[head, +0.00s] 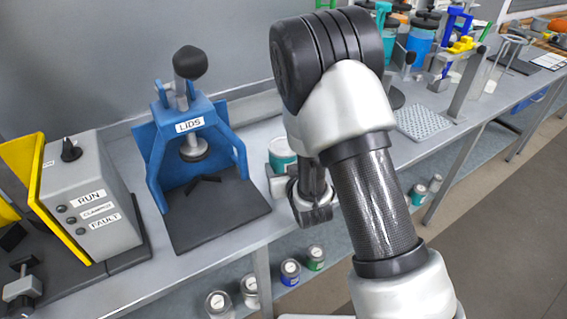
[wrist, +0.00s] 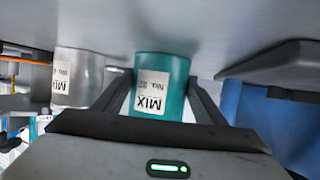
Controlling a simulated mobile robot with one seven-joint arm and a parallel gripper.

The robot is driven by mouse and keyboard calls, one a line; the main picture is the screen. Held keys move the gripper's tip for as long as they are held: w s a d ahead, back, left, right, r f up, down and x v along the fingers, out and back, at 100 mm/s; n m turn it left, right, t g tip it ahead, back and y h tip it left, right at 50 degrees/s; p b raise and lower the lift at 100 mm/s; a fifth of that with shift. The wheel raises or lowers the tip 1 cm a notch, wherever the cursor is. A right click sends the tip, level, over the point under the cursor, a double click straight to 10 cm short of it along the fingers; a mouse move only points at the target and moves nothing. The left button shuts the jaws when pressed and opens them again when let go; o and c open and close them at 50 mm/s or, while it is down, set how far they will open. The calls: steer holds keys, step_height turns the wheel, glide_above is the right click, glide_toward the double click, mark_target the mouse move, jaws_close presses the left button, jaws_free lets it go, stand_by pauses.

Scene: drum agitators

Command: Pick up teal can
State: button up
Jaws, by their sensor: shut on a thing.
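The teal can (wrist: 162,68) has a white label reading MIX, which appears upside down in the wrist view. In the head view the can (head: 283,158) shows as a teal band with a pale top, partly hidden by my arm. My gripper (wrist: 160,92) is shut on the teal can, one finger on each side of it. In the head view my gripper (head: 311,205) is at the bench, just in front of the can, and its fingertips are hidden. I cannot tell whether the can touches the bench.
A grey can (wrist: 78,78) with a MIX label stands beside the teal can. The blue LIDS press (head: 200,150) is left of my gripper, with a grey control box (head: 92,195) further left. Several jars (head: 250,290) stand on the lower shelf. A perforated tray (head: 425,122) lies right of my arm.

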steer(key=shift+r, duration=0.25)
